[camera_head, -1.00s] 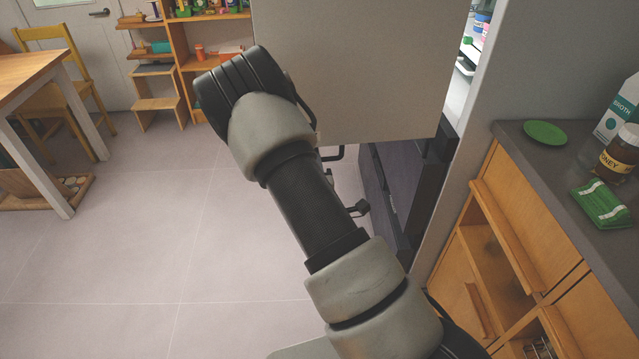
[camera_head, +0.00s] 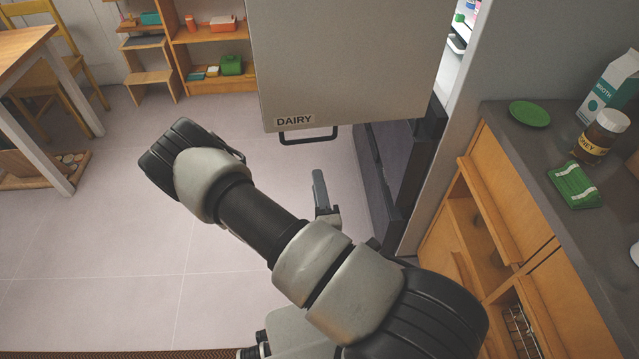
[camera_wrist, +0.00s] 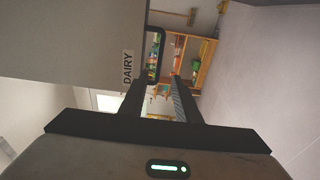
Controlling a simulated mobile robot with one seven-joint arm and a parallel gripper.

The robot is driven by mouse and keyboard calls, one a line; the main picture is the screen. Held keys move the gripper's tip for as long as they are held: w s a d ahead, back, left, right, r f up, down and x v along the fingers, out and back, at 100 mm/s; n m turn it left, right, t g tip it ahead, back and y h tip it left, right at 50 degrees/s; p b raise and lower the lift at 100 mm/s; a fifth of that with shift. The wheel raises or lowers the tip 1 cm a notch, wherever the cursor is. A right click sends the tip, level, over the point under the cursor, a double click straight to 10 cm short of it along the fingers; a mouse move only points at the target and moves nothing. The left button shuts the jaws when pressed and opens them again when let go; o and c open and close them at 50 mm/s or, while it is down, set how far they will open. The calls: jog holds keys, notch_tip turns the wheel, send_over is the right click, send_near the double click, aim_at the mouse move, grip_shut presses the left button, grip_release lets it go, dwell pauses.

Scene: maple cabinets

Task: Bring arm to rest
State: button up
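My arm (camera_head: 262,222) reaches up and left across the middle of the head view, bent at the elbow. My gripper shows only partly there, as one grey finger (camera_head: 320,190) beyond the arm; the rest is hidden. In the wrist view my gripper (camera_wrist: 158,92) has its two fingers apart, with nothing between them. The open fridge door (camera_head: 350,60) carries a DAIRY label and a black handle (camera_head: 308,137). The handle also shows in the wrist view (camera_wrist: 161,58), just beyond the fingertips. In the head view the visible finger is below the handle, with floor showing between them.
A counter (camera_head: 545,155) on the right bears a green plate (camera_head: 530,113), a carton (camera_head: 606,88), a honey jar (camera_head: 603,137) and a green packet (camera_head: 573,186). A table (camera_head: 25,45) and chair stand at left. The floor (camera_head: 90,240) left of my arm is clear.

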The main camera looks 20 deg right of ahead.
jog(key=shift+s, duration=0.5)
